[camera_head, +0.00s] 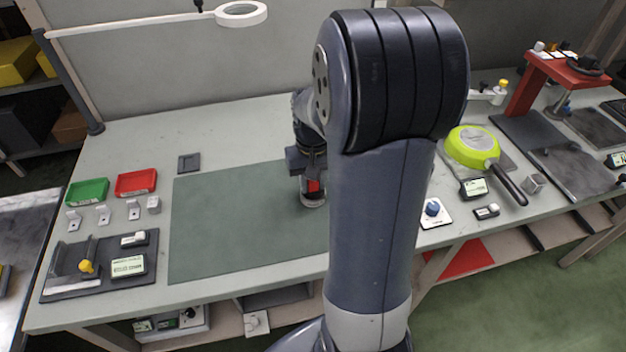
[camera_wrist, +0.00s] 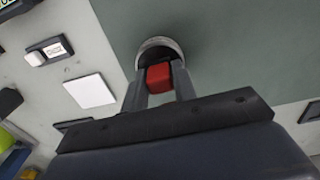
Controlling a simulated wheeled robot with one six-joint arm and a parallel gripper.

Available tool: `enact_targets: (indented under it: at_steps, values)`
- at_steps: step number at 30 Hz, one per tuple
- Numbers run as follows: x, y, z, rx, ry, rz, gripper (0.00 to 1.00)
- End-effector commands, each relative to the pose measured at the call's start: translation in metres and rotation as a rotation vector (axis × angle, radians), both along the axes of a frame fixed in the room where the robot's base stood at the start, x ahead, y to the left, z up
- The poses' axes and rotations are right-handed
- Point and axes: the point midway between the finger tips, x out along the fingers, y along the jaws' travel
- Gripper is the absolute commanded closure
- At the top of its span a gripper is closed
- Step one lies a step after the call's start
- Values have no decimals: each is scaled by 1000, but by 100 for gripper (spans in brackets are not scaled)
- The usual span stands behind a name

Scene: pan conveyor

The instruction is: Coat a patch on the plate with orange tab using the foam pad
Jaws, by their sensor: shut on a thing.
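My gripper (camera_wrist: 159,82) points down and is shut on a red block (camera_wrist: 159,77), seen between its fingers in the wrist view. A round pale, metallic-looking base (camera_wrist: 159,47) shows around the far end of the red block. I cannot tell for sure that this is the foam pad. In the head view the red part (camera_head: 313,186) and round base (camera_head: 313,203) are over the right part of the green mat (camera_head: 235,215); whether the base touches the mat is unclear. My arm hides the mat's right side. No plate with an orange tab can be made out.
Green (camera_head: 87,192) and red (camera_head: 136,183) trays stand at left, behind several small metal pieces. A dark fixture board (camera_head: 100,265) lies front left. A lime pan (camera_head: 473,142) and a blue-knobbed panel (camera_head: 434,213) are right of my arm. The mat's left is clear.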

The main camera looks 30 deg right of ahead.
Motion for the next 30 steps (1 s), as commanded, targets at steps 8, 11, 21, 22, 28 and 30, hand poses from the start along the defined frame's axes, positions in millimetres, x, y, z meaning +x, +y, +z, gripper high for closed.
enact_targets:
  at_steps: [8,11,21,22,28,30]
  values:
    - [-1,0,-2,1,4,0,92]
    - [-1,0,2,1,5,0,92]
    - [0,0,31,0,2,0,92]
    - [0,0,33,0,2,0,92]
    - [0,0,50,0,2,0,92]
    - [0,0,55,0,2,0,92]
